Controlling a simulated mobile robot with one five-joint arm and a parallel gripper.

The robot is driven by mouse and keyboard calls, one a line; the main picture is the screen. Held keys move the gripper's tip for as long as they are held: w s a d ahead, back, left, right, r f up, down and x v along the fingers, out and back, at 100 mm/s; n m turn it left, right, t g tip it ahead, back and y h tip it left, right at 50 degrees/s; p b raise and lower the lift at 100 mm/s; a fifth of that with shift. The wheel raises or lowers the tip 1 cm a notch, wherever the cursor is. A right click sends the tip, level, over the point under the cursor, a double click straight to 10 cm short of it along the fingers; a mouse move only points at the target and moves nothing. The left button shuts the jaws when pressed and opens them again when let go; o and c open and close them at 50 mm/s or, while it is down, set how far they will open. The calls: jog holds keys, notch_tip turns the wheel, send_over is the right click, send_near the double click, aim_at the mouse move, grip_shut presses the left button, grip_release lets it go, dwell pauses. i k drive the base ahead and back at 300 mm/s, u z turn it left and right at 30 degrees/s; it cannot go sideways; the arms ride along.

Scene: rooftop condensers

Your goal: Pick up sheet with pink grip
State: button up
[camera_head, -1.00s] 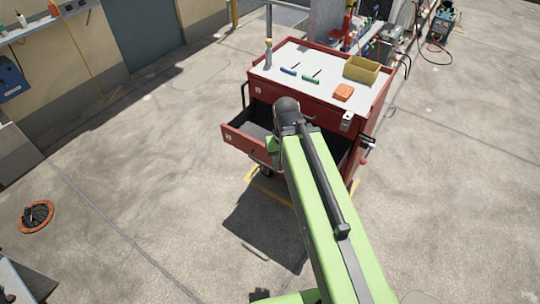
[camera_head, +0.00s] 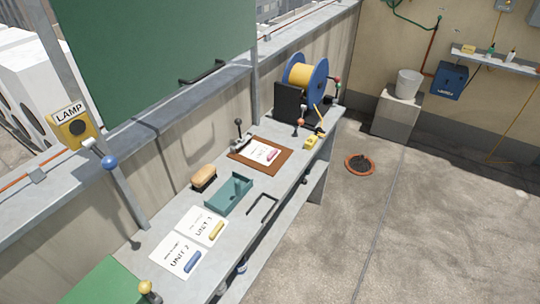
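The sheet with the pink grip (camera_head: 261,151) is white with dark print and lies flat on a brown clipboard (camera_head: 280,168) on the grey bench. Its pink grip (camera_head: 272,155) is at the sheet's lower right. A grey clamp with a dark-knobbed lever (camera_head: 239,128) stands at the clipboard's left edge. I cannot tell whether it presses on the sheet. Two other sheets lie nearer on the bench, one with a yellow grip (camera_head: 216,231) and one with a blue grip (camera_head: 192,262). My gripper is not in view.
A teal tray (camera_head: 229,194) and a brush (camera_head: 204,177) sit between the sheets and the clipboard. A blue and yellow reel (camera_head: 304,76) stands at the bench's far end. A blue-knobbed post (camera_head: 125,185) rises at the left.

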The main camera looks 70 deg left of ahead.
aim_at(264, 154)
jog(key=u, duration=0.8)
jog(key=k, duration=0.1)
jog(key=u, duration=1.8)
jog(key=k, duration=0.85)
jog(key=z, duration=0.1)
jog(key=i, duration=0.9)
jog(key=u, duration=0.1)
